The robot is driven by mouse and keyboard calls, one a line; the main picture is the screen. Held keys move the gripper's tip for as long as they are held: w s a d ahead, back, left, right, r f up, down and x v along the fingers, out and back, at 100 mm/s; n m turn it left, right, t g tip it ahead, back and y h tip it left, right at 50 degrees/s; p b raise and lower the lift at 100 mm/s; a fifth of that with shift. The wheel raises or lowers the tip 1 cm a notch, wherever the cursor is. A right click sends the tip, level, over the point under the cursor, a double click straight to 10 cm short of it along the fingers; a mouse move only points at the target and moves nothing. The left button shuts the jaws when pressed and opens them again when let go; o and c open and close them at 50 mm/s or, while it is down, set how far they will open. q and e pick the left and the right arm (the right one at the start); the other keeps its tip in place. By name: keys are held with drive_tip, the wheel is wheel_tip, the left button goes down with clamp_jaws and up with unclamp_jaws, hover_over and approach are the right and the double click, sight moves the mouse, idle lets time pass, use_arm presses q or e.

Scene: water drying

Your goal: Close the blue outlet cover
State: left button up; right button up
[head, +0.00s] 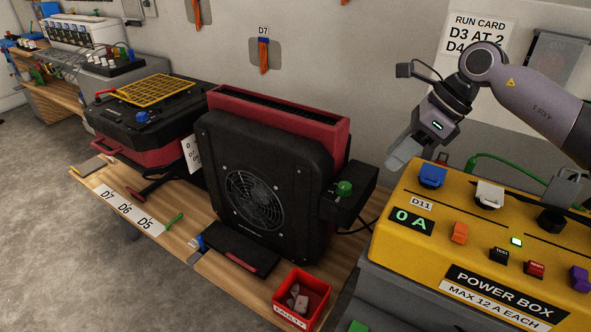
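The blue outlet cover (432,174) is at the far left corner of the yellow power box (405,252), above the D11 label and a display reading 0 A. It looks low over its outlet, but I cannot tell whether it is fully closed. My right gripper (397,159) comes in from the upper right and points down and left. It is above and to the left of the blue cover, apart from it in the picture. Its fingers show as one grey block, so I cannot tell whether they are open. My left gripper is out of view.
A white cover (490,194) and an upright grey cover (565,187) are on the same box. A black fan unit (262,185) with a green knob (344,188) stands to the left. A red bin (302,296) sits in front of it.

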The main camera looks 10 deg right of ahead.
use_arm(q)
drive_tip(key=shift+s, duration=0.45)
use_arm(e)
drive_tip(key=s+a+r+m+t+y, duration=0.1)
drive_tip(key=a+y, duration=0.4)
drive_tip(key=a, duration=0.5)
drive_tip(key=s+a+r+m+t+y, duration=0.1)
drive_tip(key=s+a+m+y, duration=0.2)
drive_tip(key=a, duration=0.6)
drive_tip(key=shift+s+a+r+y, duration=0.25)
drive_tip(key=shift+a+y, duration=0.15)
drive_tip(key=shift+y, duration=1)
drive_tip(key=shift+f+t, duration=0.1)
drive_tip(key=shift+t, duration=0.2)
